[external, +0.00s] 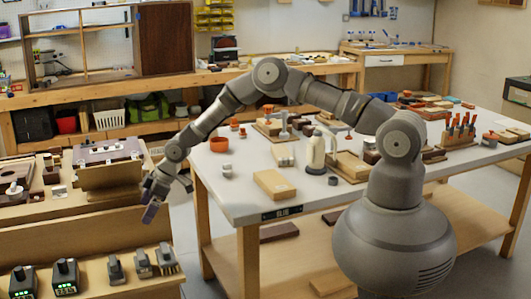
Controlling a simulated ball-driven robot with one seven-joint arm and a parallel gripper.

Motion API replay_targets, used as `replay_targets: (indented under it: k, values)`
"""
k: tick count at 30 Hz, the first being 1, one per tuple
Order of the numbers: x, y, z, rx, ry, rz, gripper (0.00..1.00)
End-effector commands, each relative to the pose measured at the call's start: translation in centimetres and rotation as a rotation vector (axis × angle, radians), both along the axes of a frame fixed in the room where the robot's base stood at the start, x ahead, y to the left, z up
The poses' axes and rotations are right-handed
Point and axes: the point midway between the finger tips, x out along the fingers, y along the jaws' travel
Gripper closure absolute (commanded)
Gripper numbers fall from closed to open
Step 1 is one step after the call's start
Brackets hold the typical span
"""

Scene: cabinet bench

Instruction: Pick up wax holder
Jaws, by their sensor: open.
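I cannot tell for sure which object is the wax holder; nothing in view is clearly marked as one. My gripper (154,203) hangs at the end of my arm, pointing down, over the right end of the wooden bench (50,237) at left. It is open, and I see nothing clearly held in it. A purplish patch shows at its tip, too small to make out. Small dark grey tools (116,269) and a brush-like tool (167,259) stand on the bench's front ledge, below my gripper in the picture.
Two dark devices with green lights (65,276) stand at the ledge's left. A wooden box (110,177) and small blocks lie on the bench's upper level.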

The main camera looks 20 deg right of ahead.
Motion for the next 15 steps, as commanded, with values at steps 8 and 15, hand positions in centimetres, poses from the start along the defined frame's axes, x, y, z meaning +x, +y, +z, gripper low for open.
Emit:
replay_targets:
  k: [8,15]
  values:
    - [-7.4,2.3,-8.8,-0.021,0.069,0.118,0.00]
    - [-7.6,4.0,-11.8,-0.022,0.069,0.118,0.00]
